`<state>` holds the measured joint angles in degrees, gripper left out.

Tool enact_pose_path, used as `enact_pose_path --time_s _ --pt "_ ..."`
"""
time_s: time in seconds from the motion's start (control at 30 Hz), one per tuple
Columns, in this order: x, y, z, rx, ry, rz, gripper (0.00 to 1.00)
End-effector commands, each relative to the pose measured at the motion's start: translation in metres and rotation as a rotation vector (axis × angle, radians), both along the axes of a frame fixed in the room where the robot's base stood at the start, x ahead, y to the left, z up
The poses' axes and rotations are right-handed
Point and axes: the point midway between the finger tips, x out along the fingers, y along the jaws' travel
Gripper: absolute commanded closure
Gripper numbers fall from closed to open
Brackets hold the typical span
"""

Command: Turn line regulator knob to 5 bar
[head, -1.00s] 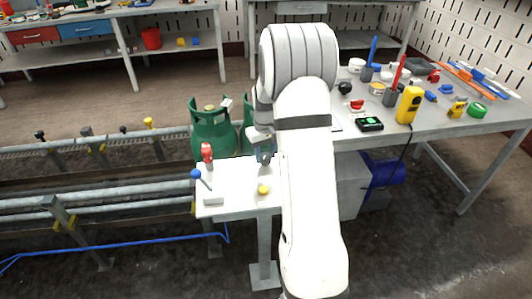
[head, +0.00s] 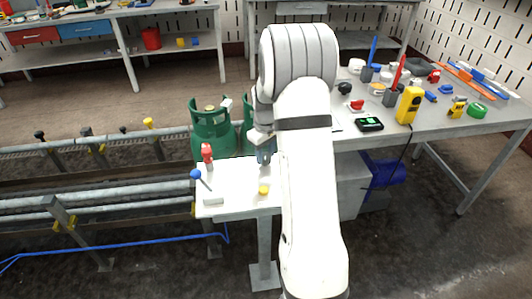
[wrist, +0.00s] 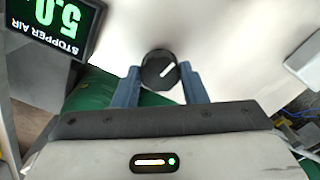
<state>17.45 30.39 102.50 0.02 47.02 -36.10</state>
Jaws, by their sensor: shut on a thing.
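A round black knob (wrist: 157,72) with a white pointer line sits between the two blue-grey fingers of my gripper (wrist: 160,78) in the wrist view. The fingers are shut on its sides, and the white line points to the upper right of the picture. A dark display (wrist: 62,22) at the upper left of the wrist view shows upside-down green digits, seemingly 5.0, and the label STOPPER AIR. No label for a line regulator shows. In the head view my gripper (head: 265,155) is over the back of a small white stand (head: 238,203); the knob is hidden there.
A red-handled valve (head: 207,153), a blue-knobbed lever (head: 197,174) and a yellow button (head: 263,190) are on the stand. Green gas cylinders (head: 212,132) stand behind it. Rails (head: 120,198) run left, and a cluttered bench (head: 450,125) is at the right.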

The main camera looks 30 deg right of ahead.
Motion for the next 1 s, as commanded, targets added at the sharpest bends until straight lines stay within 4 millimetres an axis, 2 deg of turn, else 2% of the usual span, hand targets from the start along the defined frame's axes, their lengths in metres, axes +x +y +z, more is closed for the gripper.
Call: enact_pose_path --time_s 0.07,0.1,0.33,0.57,0.67,1.0 --pt "-0.005 0.0 -0.004 0.003 0.016 -0.001 0.84" --pt "-0.005 0.0 -0.004 0.003 0.016 -0.001 0.59" --pt "-0.002 0.0 -0.002 0.002 0.008 -0.001 0.4" --pt "-0.001 0.0 -0.001 0.001 0.003 -0.001 0.4" --pt "-0.001 0.0 0.006 0.0 0.002 -0.001 0.4" --pt "-0.001 0.0 0.06 0.0 0.002 -0.001 0.4"
